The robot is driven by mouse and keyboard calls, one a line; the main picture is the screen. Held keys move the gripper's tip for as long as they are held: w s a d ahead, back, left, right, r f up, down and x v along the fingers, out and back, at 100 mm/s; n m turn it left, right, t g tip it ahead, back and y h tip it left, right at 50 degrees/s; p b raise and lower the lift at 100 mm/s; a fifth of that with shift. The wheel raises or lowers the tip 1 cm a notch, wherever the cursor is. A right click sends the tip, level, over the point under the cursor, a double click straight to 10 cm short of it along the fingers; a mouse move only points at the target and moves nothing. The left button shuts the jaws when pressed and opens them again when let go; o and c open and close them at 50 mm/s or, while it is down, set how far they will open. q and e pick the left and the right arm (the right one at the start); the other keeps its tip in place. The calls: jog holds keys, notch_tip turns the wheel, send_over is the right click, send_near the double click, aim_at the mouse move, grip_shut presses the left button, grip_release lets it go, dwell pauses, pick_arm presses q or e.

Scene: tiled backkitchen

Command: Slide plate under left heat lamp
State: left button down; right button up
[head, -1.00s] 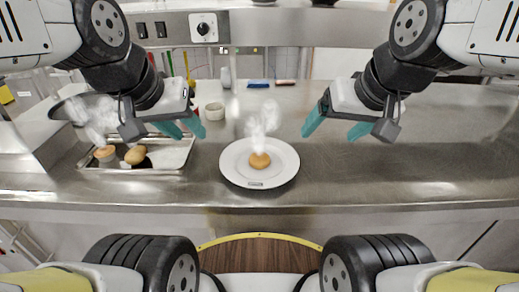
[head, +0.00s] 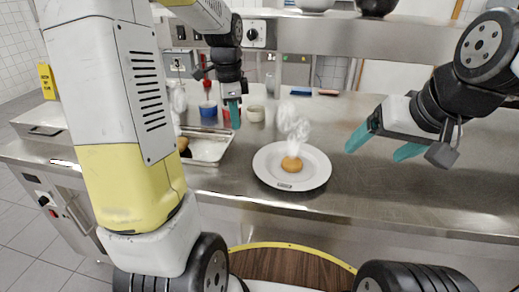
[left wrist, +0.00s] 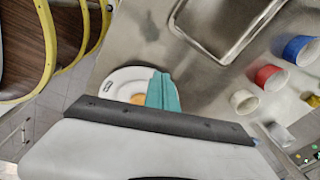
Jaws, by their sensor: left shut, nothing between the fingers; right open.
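A round white plate (head: 264,166) lies flat on the steel counter, with a golden-brown piece of food (head: 292,163) at its middle. White steam rises from the food. My left gripper (head: 234,113) is shut and empty, fingers pointing down, behind and left of the plate. In the left wrist view its closed teal fingers (left wrist: 162,91) partly cover the plate (left wrist: 113,83); I cannot tell any contact there. My right gripper (head: 382,142) is open and empty, right of the plate and apart from it. I cannot make out a heat lamp in these views.
A metal tray (head: 218,157) with food stands left of the plate, partly hidden by my left arm. Blue (head: 208,112), red and white cups (head: 256,114) stand behind it. Bowls (head: 314,4) sit on the overhead shelf (head: 330,32). The counter right of the plate is clear.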

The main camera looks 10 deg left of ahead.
aim_at(343, 174)
pick_arm(q)
jog(key=w+f+m, duration=0.1)
jog(key=f, duration=0.4)
jog(key=w+f+m, duration=0.1)
jog(key=f, duration=0.4)
jog(key=w+f+m+g, duration=0.1)
jog(key=f, duration=0.5)
jog(key=shift+a, duration=0.4)
jog(key=d, duration=0.2)
jog(key=shift+w+d+r+m, duration=0.1)
jog(key=shift+d+r+m, duration=0.2)
jog(key=shift+d, duration=0.7)
jog(key=d, duration=2)
jog(key=w+d, duration=0.1)
jog(key=d, duration=1)
